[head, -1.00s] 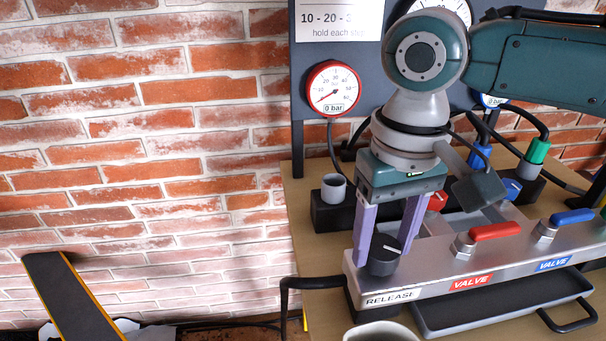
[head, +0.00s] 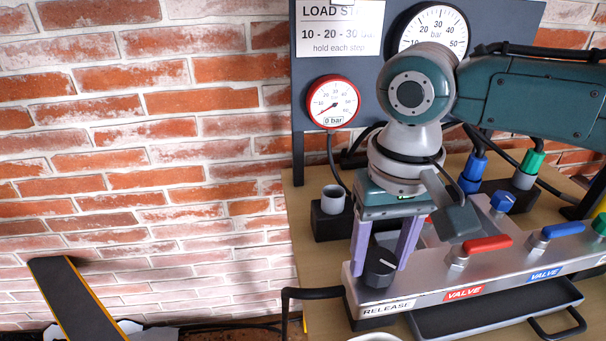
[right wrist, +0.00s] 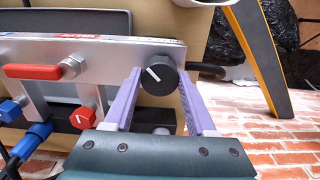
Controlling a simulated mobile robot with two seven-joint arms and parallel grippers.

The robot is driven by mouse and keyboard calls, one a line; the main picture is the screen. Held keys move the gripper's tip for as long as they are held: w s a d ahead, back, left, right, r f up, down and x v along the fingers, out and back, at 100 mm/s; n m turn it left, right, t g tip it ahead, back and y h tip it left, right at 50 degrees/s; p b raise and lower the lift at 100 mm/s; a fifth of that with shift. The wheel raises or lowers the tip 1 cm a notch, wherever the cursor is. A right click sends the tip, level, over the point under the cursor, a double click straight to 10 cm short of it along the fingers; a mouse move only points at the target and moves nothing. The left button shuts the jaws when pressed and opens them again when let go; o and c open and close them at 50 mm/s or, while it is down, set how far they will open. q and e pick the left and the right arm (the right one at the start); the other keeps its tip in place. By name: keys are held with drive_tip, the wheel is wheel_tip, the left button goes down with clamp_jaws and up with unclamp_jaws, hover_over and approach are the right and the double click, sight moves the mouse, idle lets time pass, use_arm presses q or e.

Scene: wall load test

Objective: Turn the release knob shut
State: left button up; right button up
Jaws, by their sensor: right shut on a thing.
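The black release knob (head: 379,268) stands on the left end of the grey valve block, above the RELEASE label (head: 387,308). A white pointer line shows on its top. My right gripper (head: 386,262) reaches down over it, with one purple finger on each side, shut on the knob. In the right wrist view the knob (right wrist: 159,75) sits between the fingertips (right wrist: 160,90), its white line slanting. My left gripper is not in view.
A red valve lever (head: 487,244) and a blue one (head: 563,229) sit to the right on the block. A red-rimmed gauge (head: 333,101) reads 0 bar. A grey tray (head: 495,310) lies in front. A black hose or handle (head: 300,293) is left of the block.

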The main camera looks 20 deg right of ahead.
sight(379, 260)
drive_tip(key=m+p, duration=0.1)
drive_tip(key=p, duration=0.1)
drive_tip(key=m+p, duration=0.1)
drive_tip(key=m, duration=0.1)
drive_tip(key=m+p, duration=0.1)
drive_tip(key=p, duration=0.1)
drive_tip(key=shift+s+r+p, duration=0.1)
drive_tip(key=shift+r+p, duration=0.15)
drive_tip(key=shift+p, duration=0.05)
drive_tip(key=m+p, duration=0.1)
drive_tip(key=m, duration=0.1)
drive_tip(key=shift+f+m+p, duration=0.1)
drive_tip(key=shift+m+p, duration=0.2)
drive_tip(key=shift+p, duration=0.1)
drive_tip(key=shift+f+m+p, duration=0.1)
drive_tip(key=shift+m+p, duration=0.45)
drive_tip(key=shift+m, duration=0.65)
drive_tip(key=o, duration=1.4)
drive_tip(key=shift+c, duration=0.2)
wheel_tip(379, 260, up, 9)
drive_tip(key=p, duration=0.4)
drive_tip(key=shift+f, duration=0.15)
drive_tip(key=shift+r, duration=0.55)
